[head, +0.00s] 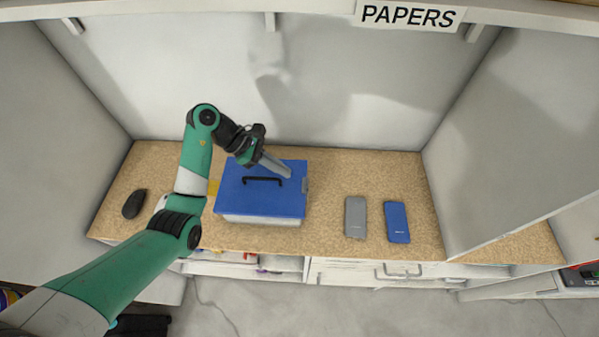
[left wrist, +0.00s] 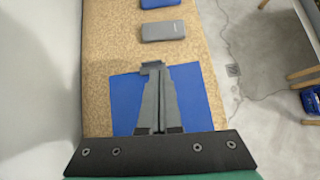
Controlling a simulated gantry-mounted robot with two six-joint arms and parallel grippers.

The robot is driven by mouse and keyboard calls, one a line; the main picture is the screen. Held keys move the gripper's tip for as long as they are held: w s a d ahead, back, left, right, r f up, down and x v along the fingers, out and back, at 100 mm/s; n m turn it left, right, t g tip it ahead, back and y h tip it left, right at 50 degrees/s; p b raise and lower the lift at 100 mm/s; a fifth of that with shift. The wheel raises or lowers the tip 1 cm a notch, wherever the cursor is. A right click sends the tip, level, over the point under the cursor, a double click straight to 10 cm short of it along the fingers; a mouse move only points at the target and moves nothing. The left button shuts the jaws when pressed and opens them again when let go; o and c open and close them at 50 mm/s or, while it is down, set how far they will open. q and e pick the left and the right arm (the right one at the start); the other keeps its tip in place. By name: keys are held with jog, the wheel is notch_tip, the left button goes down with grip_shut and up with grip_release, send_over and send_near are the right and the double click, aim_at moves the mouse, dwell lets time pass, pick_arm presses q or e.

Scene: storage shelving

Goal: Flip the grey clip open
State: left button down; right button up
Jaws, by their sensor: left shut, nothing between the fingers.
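A blue-lidded box (head: 240,200) with a white lower body stands on the cork-coloured shelf, with a black handle (head: 262,181) on its lid. The grey clip (head: 305,185) sits at the box's right edge. In the left wrist view the clip (left wrist: 151,67) shows just beyond the fingertips, at the edge of the blue lid. My left gripper (head: 289,174) is shut and empty, over the lid's right part, close to the clip. It also shows in the left wrist view (left wrist: 159,80). I cannot tell if the fingertips touch the clip. My right gripper is not in view.
A grey phone-like slab (head: 355,217) and a blue one (head: 397,222) lie right of the box. A black mouse (head: 134,203) lies on the left. A yellow thing (head: 213,188) is partly hidden behind my arm. Side panels and a back wall enclose the shelf.

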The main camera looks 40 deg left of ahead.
aim_at(306, 185)
pick_arm(q)
jog(key=a, duration=0.1)
jog(key=s+a, duration=0.1)
jog(key=shift+s+a+f+n+t, duration=0.1)
jog(key=shift+a+f+n+t, duration=0.1)
jog(key=shift+a+n+t, duration=0.15)
jog(key=shift+s+a+y, duration=0.15)
jog(key=shift+a+y, duration=0.1)
jog(key=shift+y, duration=0.05)
jog(key=shift+d, duration=0.1)
jog(key=shift+w+d+f, duration=0.1)
jog(key=shift+w+f, duration=0.1)
jog(key=p+x, duration=0.1)
jog(key=x, duration=0.8)
jog(key=shift+w+d+f, duration=0.1)
jog(key=shift+d+f, duration=0.05)
